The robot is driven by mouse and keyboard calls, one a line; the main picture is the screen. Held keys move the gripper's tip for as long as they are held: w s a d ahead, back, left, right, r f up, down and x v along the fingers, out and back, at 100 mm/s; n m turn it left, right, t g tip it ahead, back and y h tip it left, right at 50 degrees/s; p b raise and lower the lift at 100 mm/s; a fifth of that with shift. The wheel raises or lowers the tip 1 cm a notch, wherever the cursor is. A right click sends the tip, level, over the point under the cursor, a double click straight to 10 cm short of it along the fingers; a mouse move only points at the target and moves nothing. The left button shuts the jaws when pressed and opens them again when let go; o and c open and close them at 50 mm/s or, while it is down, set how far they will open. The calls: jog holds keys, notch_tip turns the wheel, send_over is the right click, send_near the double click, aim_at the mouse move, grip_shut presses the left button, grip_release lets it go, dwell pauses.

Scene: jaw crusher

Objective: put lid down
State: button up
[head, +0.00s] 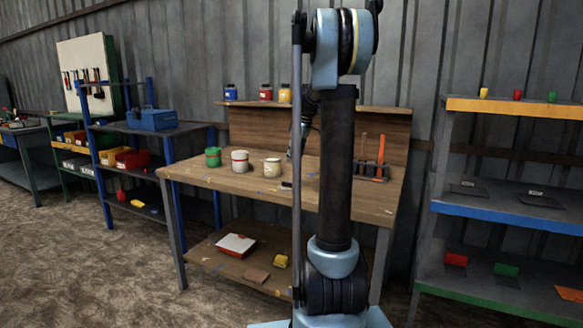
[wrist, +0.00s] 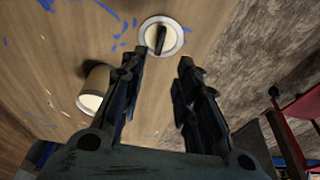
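In the wrist view a round lid (wrist: 162,38) with a pale rim, cream centre and dark bar handle lies on the wooden workbench (wrist: 200,12), near its edge. My gripper (wrist: 163,60) is open and empty, with its two dark fingers apart and the lid beyond their tips. A cream can (wrist: 95,82) stands beside the lid, left of the fingers. In the head view the cream can (head: 272,168) stands on the bench near a small dark item (head: 287,185), which may be the lid's handle. My gripper is mostly hidden there behind my arm.
A red-and-white can (head: 240,161) and a green can (head: 213,157) stand left of the cream can. An orange-handled tool rack (head: 372,170) is at the bench's right. Paint jars (head: 266,92) line the shelf above. Side shelves (head: 500,195) flank the bench.

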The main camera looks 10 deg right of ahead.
jog(key=s+a+f+m+h, duration=0.1)
jog(key=s+a+f+m, duration=0.15)
jog(key=s, duration=0.95)
jog(key=s+a+f+m, duration=0.1)
jog(key=s+m, duration=0.2)
jog(key=s, duration=0.9)
jog(key=s+f+m+h, duration=0.1)
jog(key=s+f+m, duration=0.4)
jog(key=s+f, duration=1)
jog(key=s, duration=0.3)
jog(key=shift+d, duration=0.4)
